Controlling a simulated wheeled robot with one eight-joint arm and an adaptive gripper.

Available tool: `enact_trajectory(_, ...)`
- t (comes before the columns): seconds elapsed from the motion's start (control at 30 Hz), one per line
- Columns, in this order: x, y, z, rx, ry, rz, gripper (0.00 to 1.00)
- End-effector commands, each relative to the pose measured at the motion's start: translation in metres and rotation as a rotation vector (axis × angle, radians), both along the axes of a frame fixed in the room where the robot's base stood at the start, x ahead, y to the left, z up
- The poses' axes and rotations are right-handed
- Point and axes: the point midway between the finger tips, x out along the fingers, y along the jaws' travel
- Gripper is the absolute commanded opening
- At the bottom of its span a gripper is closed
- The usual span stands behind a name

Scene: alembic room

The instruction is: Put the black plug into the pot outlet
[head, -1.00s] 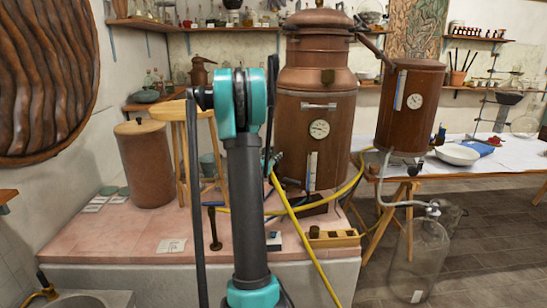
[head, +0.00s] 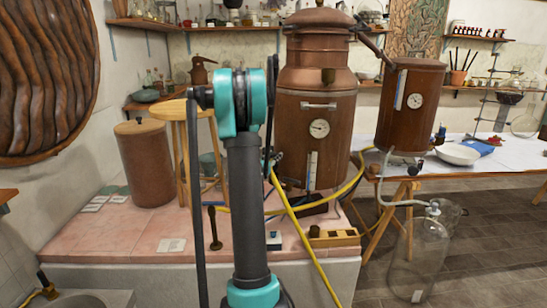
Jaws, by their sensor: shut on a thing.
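The pot is a large copper-brown still (head: 325,110) with a domed lid, a round dial and a pale gauge strip. It stands on the pink tiled platform, right of centre. My arm crosses the middle of the head view and covers the pot's lower left side. Only a small part of my gripper (head: 273,160) shows past the arm, close to the pot's left side. It is shut on a small dark piece that looks like the black plug, mostly hidden. I cannot make out the pot outlet, or whether the plug touches it.
A wooden stool (head: 184,112) and a brown cylinder (head: 143,165) stand left of my arm. A yellow hose (head: 309,253) loops in front of the pot. A small wooden box (head: 334,239) lies at the platform's front edge. A glass bottle (head: 415,262) stands on the floor at right.

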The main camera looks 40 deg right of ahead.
Motion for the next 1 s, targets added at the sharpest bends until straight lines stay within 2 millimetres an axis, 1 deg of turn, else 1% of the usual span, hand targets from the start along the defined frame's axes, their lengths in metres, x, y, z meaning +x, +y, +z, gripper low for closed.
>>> enact_trajectory(1.0, 0.0, 0.0, -0.011, 0.0, 0.0, 0.0, 0.0)
